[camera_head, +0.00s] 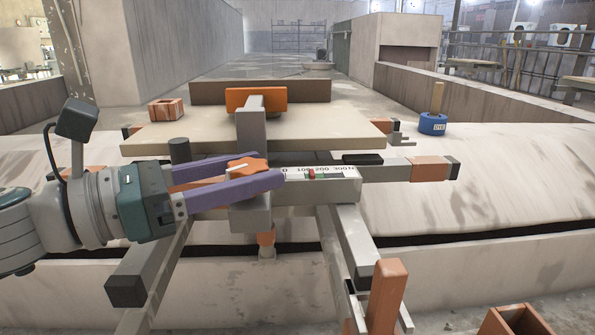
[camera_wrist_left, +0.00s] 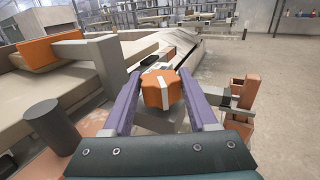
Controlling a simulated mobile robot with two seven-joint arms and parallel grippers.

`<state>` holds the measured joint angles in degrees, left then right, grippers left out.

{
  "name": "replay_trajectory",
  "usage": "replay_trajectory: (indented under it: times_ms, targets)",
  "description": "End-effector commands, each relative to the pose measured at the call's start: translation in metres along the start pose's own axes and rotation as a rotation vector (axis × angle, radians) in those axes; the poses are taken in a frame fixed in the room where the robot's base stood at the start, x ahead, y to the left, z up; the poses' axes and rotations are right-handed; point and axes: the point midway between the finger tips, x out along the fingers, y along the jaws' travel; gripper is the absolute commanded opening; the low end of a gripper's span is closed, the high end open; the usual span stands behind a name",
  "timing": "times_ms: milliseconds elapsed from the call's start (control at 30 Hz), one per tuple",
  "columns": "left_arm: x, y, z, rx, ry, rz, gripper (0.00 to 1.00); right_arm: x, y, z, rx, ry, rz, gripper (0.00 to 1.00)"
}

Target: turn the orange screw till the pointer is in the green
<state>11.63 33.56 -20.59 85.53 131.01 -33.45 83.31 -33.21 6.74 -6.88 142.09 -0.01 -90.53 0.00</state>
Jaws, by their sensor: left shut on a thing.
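The orange screw (camera_head: 246,165) is a lobed knob on the grey clamp beam in front of the pale board. My left gripper (camera_head: 270,172) comes in from the left, with its purple fingers shut on either side of the screw. In the left wrist view the orange screw (camera_wrist_left: 158,94) sits between the two fingers, with a pale stripe on it. The scale (camera_head: 335,173) is a white strip marked up to 300 N, just right of the fingertips. Its red pointer (camera_head: 312,173) appears over the small green band, with green showing beside it. My right gripper is not in view.
An orange pad (camera_head: 256,99) on a grey upright stands above the pale board (camera_head: 170,136). A blue round weight (camera_head: 433,124) and a small brick-coloured box (camera_head: 166,109) stand behind. Grey beams with orange and black ends spread right and forward.

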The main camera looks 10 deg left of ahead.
Motion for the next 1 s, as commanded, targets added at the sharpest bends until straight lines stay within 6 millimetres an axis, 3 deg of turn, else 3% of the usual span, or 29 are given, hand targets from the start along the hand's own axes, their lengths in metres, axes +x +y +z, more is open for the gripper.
replay_trajectory:
  times_ms: [267,300,533,833,1000]
  targets:
    - [0.000,0.000,0.000,-0.001,0.001,0.000,0.03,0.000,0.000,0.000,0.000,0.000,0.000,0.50]
    - [0.000,0.000,0.000,0.000,0.000,0.000,0.61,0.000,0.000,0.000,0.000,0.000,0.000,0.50]
    - [0.000,0.000,0.000,0.000,0.000,0.000,0.87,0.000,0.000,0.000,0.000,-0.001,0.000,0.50]
    - [-0.002,0.000,0.000,0.000,0.000,0.001,0.89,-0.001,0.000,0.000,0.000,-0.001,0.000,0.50]
    - [-0.025,0.000,0.002,-0.002,0.004,0.002,0.89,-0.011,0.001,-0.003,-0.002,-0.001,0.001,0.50]
